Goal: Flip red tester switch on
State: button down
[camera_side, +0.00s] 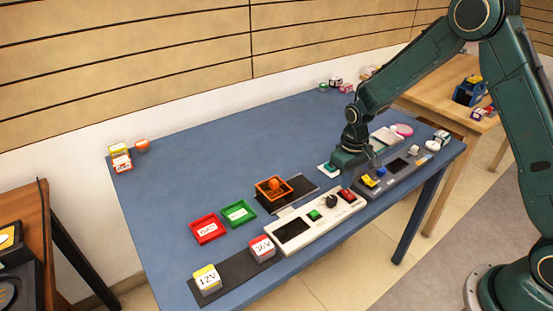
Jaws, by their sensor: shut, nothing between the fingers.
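The white tester (304,240) lies at the front right of the blue table. A red switch (346,195) sits at its right end. Beside the switch are a black knob (331,202), a green button (314,215) and a dark screen (293,230). The switch is small here, and I cannot tell which way it is set. My gripper (374,164) is shut and empty. It shows behind and to the right of the red switch, near the grey device (398,178), apart from the switch.
The grey device carries yellow and blue parts. An orange box (273,188) stands on a dark plate behind the tester. Red (208,229) and green (239,213) trays lie to the left. Blocks marked 12V (207,280) and 36V (262,248) stand in front.

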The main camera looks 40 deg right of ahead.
jog(key=shift+f, duration=0.6)
dwell(0.4)
jog(key=shift+r, duration=3.55)
jog(key=shift+r, duration=0.1)
jog(key=s+a+r+t, duration=0.1)
jog(key=s+r, duration=0.5)
jog(key=r, duration=0.2)
jog(key=s+a+r+t, duration=0.1)
jog(key=s+r+t, duration=0.1)
jog(key=s+r, duration=0.45)
jog(key=s+r+t, duration=0.1)
jog(key=s+r, duration=0.2)
jog(key=s, duration=0.4)
jog(key=s+a+r+t, duration=0.1)
jog(key=s+r, duration=0.2)
jog(key=s, duration=0.3)
jog(key=shift+s+a+t, duration=0.25)
jog(key=shift+s+t, duration=0.05)
jog(key=shift+s, duration=0.1)
